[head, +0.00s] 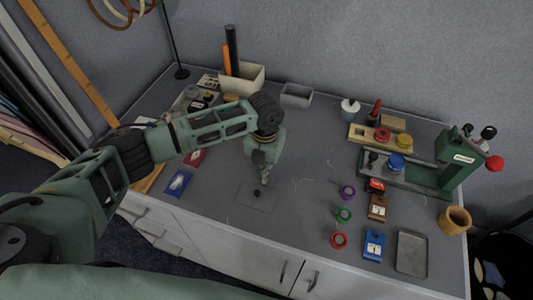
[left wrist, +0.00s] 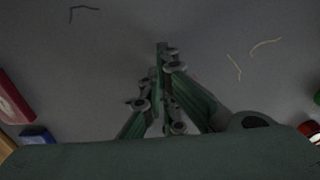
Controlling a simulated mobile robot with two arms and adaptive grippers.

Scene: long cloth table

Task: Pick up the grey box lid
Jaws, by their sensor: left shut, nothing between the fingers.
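A flat grey square with a small dark knob, which looks like the grey box lid (head: 247,203), lies on the grey cloth table near its front edge. Its colour is close to the cloth. My left gripper (head: 265,181) points down just behind the knob in the head view, with a small gap showing. Its fingers are shut and empty in the left wrist view (left wrist: 162,50). The lid cannot be made out in the left wrist view. A small open grey box (head: 296,95) stands at the back of the table. My right gripper is not in view.
Red (head: 194,158) and blue (head: 178,183) packets lie left of the gripper. Purple (head: 347,192), green (head: 344,215) and red (head: 338,240) spools stand to the right. A green press (head: 455,160) stands farther right. The cloth around the lid is mostly clear, with loose threads.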

